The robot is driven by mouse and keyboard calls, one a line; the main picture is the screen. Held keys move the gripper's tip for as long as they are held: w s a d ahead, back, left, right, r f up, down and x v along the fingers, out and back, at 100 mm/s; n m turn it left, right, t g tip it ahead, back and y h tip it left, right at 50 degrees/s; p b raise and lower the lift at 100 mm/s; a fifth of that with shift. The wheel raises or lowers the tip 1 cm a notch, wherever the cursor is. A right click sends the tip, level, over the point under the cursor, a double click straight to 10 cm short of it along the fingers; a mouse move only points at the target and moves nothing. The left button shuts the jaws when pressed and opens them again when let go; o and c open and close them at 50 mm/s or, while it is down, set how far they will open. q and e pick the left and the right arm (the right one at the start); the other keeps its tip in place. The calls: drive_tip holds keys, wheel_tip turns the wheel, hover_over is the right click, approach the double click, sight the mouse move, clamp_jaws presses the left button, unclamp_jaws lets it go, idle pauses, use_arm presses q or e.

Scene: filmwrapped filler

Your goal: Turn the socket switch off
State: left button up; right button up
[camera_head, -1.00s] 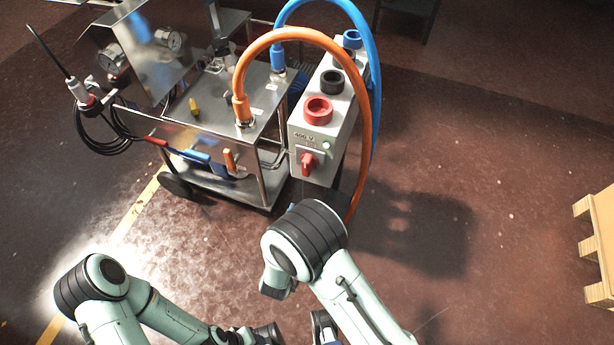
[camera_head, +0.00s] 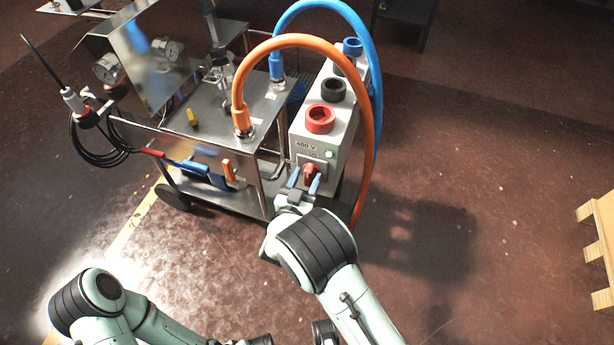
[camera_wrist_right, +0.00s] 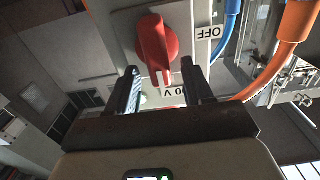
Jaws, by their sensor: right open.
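The socket box (camera_head: 325,135) is a light grey case on the cart's right side. Its red rotary switch (camera_head: 309,173) is low on the front face, under a "400 V" label and a small pale green lamp (camera_head: 328,155). My right gripper (camera_head: 304,182) is open, its blue-tipped fingers to either side of the switch. In the right wrist view the red switch (camera_wrist_right: 156,50) lies just beyond and between the open fingers (camera_wrist_right: 166,84); contact cannot be told. An upside-down "OFF" label (camera_wrist_right: 209,32) is beside it.
Thick orange (camera_head: 366,130) and blue (camera_head: 376,110) cables arch over the box, the orange hanging down close to its right. The metal cart (camera_head: 200,130) stands left. A wooden pallet (camera_head: 596,215) is at the right edge. The floor between is clear.

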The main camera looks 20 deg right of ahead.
drive_tip(key=shift+w+d, duration=0.3)
drive_tip(key=shift+w, duration=0.15)
clamp_jaws()
